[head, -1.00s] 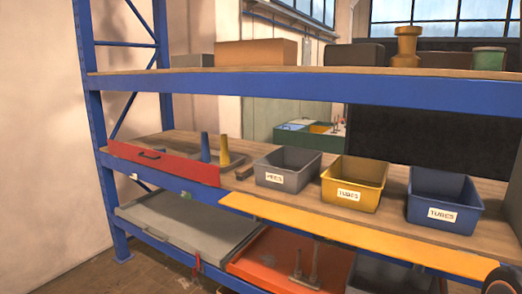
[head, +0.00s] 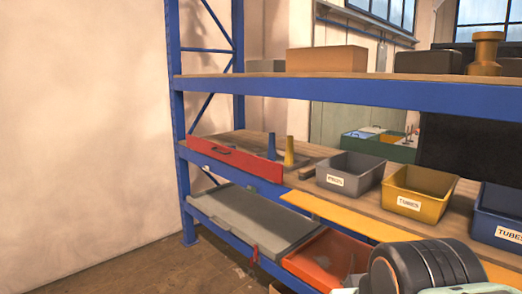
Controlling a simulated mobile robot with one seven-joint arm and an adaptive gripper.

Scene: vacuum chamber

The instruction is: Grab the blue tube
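The blue tube (head: 271,147) stands upright on the middle shelf, behind the red panel (head: 232,160). The panel hides its lower end. A yellow tube (head: 289,152) stands upright just to its right. Part of my arm shows at the bottom right, in front of the lower shelves and well apart from the blue tube. My gripper's fingers are not in view.
A grey bin (head: 350,176), a yellow bin (head: 418,193) and a blue bin (head: 499,214) line the middle shelf to the right. The upper shelf (head: 330,88) spans above. A blue upright (head: 179,130) bounds the rack at left; floor beside it is clear.

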